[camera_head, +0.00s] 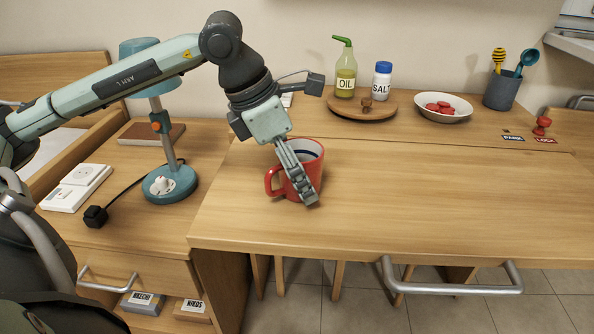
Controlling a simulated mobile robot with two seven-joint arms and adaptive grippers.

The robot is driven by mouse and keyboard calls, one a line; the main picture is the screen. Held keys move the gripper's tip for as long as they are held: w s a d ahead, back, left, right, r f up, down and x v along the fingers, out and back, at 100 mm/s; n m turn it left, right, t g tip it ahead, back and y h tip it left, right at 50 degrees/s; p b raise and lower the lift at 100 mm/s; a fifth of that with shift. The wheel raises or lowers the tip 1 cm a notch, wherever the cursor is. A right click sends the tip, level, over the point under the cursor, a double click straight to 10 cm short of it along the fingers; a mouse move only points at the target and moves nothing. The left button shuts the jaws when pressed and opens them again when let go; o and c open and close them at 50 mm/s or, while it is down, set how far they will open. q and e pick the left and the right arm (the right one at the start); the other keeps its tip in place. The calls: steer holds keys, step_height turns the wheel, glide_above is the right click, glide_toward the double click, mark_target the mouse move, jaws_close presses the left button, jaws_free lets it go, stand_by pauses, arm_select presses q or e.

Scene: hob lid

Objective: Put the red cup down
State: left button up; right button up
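The red cup (314,173) is at the left part of the wooden worktop (430,205), with its handle to the left. It looks upright and at or very close to the worktop; I cannot tell whether its base touches. Its pale inside shows a dark blue band. My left gripper (304,186) reaches down from above, with its finger links lying across the cup's near side. The far side of the grip is hidden, so I cannot see whether the fingers press on the cup. My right gripper is not in view.
Behind the cup, a round wooden board (340,106) bears an oil bottle (345,82) and a salt shaker (382,82). A white bowl (458,116) and a utensil pot (501,91) stand farther right. A teal lamp (170,184) stands left. The worktop right of the cup is clear.

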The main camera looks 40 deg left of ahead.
arm_select(q)
steer(key=v, duration=1.2)
steer(key=shift+p, duration=0.3)
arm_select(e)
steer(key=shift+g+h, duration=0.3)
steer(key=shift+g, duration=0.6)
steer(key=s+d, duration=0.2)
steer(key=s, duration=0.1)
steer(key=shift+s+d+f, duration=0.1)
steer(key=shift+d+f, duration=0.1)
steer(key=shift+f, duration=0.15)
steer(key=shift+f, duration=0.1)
